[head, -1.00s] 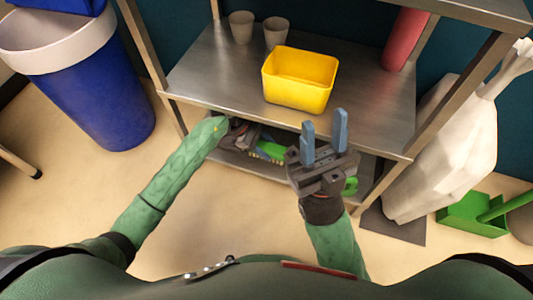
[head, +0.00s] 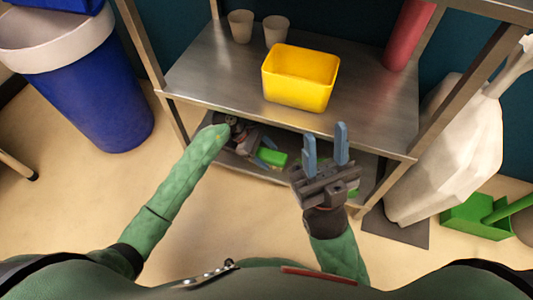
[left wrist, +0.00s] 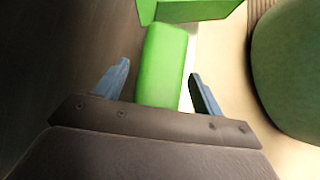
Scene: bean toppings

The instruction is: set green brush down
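The green brush (head: 273,157) is on the lower shelf, under the front edge of the steel shelf above. In the left wrist view the green brush (left wrist: 163,65) lies between my left gripper's blue fingers, with gaps on both sides. My left gripper (head: 266,152) is open at the brush; the left wrist view shows its spread fingers (left wrist: 158,88). My right gripper (head: 326,145) is open and empty, in front of the shelf. Part of the brush is hidden.
A yellow bin (head: 298,85) and two cups (head: 241,26) (head: 276,32) stand on the upper shelf (head: 210,75). Another green item (left wrist: 195,10) shows beyond the brush. A blue trash can (head: 100,105) is at left; a white bag (head: 445,160) and green dustpan (head: 475,217) at right.

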